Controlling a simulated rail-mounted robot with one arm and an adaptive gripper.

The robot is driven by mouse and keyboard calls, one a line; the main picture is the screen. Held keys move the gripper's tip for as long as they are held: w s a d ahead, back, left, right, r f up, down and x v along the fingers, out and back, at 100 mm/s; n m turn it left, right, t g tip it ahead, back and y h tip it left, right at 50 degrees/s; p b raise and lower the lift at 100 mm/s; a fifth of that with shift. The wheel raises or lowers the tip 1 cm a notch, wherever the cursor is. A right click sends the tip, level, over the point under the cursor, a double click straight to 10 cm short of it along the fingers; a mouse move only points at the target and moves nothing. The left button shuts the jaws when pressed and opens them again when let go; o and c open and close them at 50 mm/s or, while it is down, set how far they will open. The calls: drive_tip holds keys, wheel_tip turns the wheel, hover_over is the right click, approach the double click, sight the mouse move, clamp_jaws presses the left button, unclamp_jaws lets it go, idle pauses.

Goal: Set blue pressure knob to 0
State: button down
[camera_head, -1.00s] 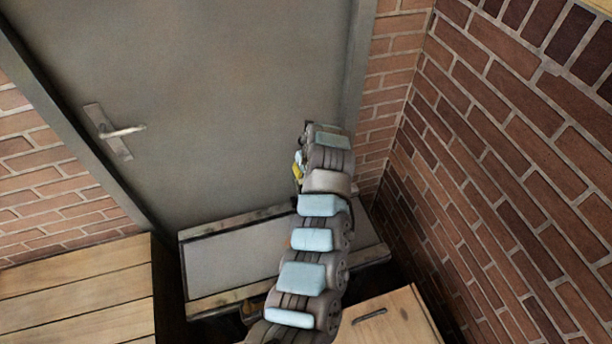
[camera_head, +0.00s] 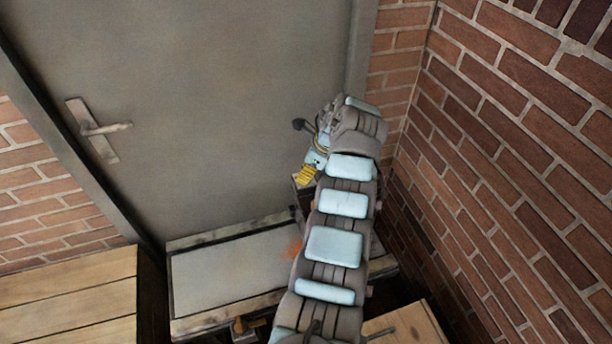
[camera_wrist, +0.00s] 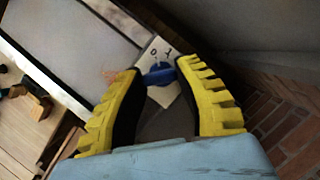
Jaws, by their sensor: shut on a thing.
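The blue knob (camera_wrist: 158,76) sits on a pale plate (camera_wrist: 166,94) in the wrist view. Dark marks, one like a 0, are on the plate just beyond the knob. The yellow toothed fingers of my gripper (camera_wrist: 160,68) are on either side of the knob and shut on it. In the head view my gripper (camera_head: 308,173) points down at the right of the door, its yellow fingers partly showing. The knob is hidden there behind my gripper and arm.
A grey-topped bench (camera_head: 225,265) stands below the grey door (camera_head: 210,110). A brick wall (camera_head: 500,130) is close on the right. A wooden top (camera_head: 70,290) lies at lower left, and a wooden box (camera_head: 410,325) stands at lower right.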

drive_tip(key=shift+f+n+g+b, duration=0.1)
drive_tip(key=shift+n+g+b, duration=0.3)
drive_tip(key=shift+n+b, duration=0.45)
idle(0.3)
drive_tip(key=c, duration=0.7)
unclamp_jaws()
drive_tip(key=v, duration=1.2)
drive_tip(key=shift+d, duration=0.1)
drive_tip(key=shift+s, duration=0.1)
